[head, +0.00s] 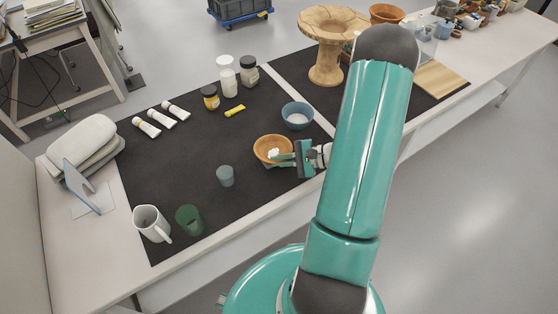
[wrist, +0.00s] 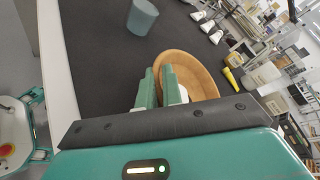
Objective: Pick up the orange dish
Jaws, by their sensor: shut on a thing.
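The orange dish (head: 262,143) is a round, shallow bowl on the dark mat, near the mat's front edge. It also shows in the wrist view (wrist: 204,74), just beyond and to the right of the fingers. My gripper (head: 284,157) reaches it from the right in the head view. In the wrist view, my gripper's (wrist: 158,73) two green fingers are close together at the near rim, shut on the dish wall. The fingers hide part of the rim. A small white patch shows inside the dish; I cannot tell what it is.
A blue bowl (head: 298,115) stands close behind the dish. A blue-grey cup (head: 225,176) stands to its left, a green cup (head: 189,219) and white mug (head: 150,223) farther left. Bare mat lies left of the dish.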

